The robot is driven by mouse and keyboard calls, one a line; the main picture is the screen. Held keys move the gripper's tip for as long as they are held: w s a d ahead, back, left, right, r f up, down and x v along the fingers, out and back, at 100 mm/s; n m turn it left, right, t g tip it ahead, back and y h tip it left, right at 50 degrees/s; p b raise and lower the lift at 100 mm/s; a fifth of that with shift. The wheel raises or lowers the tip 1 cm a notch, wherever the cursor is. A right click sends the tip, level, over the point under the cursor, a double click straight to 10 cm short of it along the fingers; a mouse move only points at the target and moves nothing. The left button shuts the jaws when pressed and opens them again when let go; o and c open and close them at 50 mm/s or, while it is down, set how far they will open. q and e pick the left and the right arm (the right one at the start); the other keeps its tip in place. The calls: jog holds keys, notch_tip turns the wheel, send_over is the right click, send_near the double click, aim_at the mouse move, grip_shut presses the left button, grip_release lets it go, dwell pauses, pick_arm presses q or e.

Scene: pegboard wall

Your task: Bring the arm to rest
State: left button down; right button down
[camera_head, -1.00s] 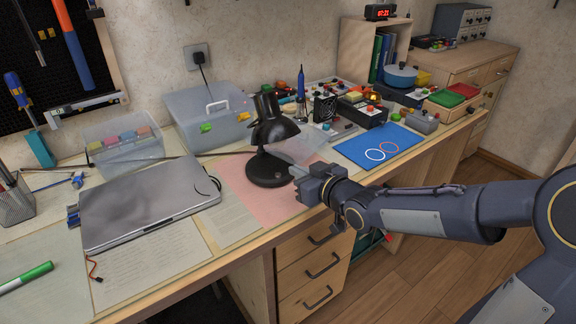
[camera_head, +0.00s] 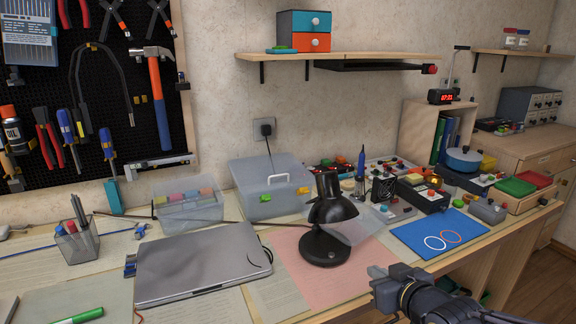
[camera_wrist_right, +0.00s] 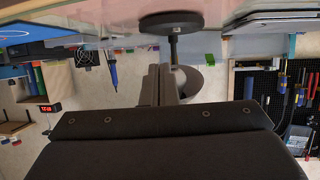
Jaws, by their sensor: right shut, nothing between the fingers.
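My right gripper (camera_head: 378,272) is in the lower right of the head view, at the near edge of the desk (camera_head: 330,310). Its fingers are shut with nothing between them. In the right wrist view the closed fingers (camera_wrist_right: 158,82) point at the black desk lamp (camera_wrist_right: 170,25), and the picture is upside down. In the head view the lamp (camera_head: 325,247) stands on a pink sheet, beyond the gripper and to its left. My left gripper is not in view.
A closed laptop (camera_head: 200,262) lies on the left. A blue mat (camera_head: 415,233) with two rings lies to the right of the lamp. Plastic boxes (camera_head: 265,190) and electronics stand along the wall. A shelf (camera_head: 345,58) and pegboard (camera_head: 100,100) hang above. The pink sheet's near part is clear.

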jog(key=s+a+f+m+g, duration=0.15)
jog(key=s+g, duration=0.25)
jog(key=s, duration=0.8)
jog(key=s+f+m+g, duration=0.3)
jog(key=s, duration=0.9)
notch_tip(320, 180, up, 18)
jog(key=p, duration=1.8)
jog(key=shift+s+g+y, duration=0.2)
jog(key=shift+g+y, duration=0.1)
jog(key=shift+y, duration=0.1)
jog(key=shift+f, duration=0.15)
